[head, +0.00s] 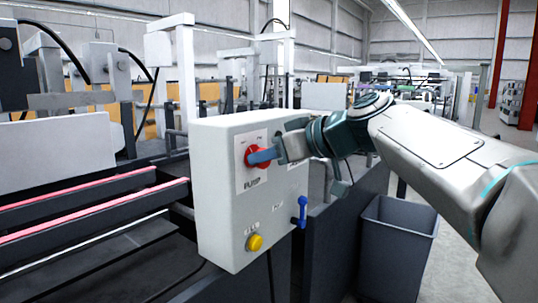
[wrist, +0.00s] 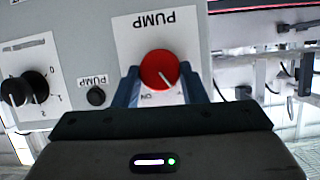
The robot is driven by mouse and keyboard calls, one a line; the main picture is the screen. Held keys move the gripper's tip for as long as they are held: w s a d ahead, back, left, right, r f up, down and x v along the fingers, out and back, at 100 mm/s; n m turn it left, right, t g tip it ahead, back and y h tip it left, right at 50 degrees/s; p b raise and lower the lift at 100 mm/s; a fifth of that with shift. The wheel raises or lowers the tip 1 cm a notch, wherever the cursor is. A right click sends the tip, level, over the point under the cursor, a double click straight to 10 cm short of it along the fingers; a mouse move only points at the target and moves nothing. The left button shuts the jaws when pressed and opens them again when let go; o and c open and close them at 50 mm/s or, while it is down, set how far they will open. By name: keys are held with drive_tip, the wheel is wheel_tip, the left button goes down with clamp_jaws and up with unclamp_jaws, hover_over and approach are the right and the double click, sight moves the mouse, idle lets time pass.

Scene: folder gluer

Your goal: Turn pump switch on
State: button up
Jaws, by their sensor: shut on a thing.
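The pump switch is a round red knob on a white plate marked PUMP, on the face of a light grey control box (head: 225,215). In the wrist view the red knob (wrist: 159,70) sits between my two blue fingers (wrist: 160,82), one on each side. The gripper is shut on the knob. In the wrist view, which is upside down, the knob's white pointer line slants toward the lower right, and an ON mark shows just below the knob.
A small black PUMP button (wrist: 96,97) and a black selector knob (wrist: 36,86) are beside the red knob. A yellow button (head: 254,242) and a blue lever (head: 301,211) are lower on the box. A grey bin (head: 397,245) stands below my arm.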

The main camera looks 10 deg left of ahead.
drive_tip(key=m+g+y, duration=0.1)
drive_tip(key=m, duration=0.2)
drive_tip(key=m+g+y, duration=0.1)
drive_tip(key=m+g, duration=0.1)
drive_tip(key=m, duration=0.1)
drive_tip(key=w+m+g+y, duration=0.1)
drive_tip(key=m, duration=0.2)
drive_tip(key=shift+d+f+g+y+p, duration=0.2)
drive_tip(key=shift+f+g+y+p, duration=0.1)
drive_tip(key=shift+f+y+p, duration=0.1)
drive_tip(key=shift+s+m, duration=0.1)
drive_tip(key=shift+m, duration=0.3)
idle(0.4)
drive_tip(key=o, duration=1)
drive_tip(key=shift+c, duration=0.2)
drive_tip(key=shift+d, duration=0.1)
drive_tip(key=d+r+p, duration=0.1)
drive_tip(key=d, duration=1.2)
drive_tip(key=shift+d+r, duration=0.25)
drive_tip(key=shift+r, duration=0.15)
drive_tip(key=shift+s, duration=0.2)
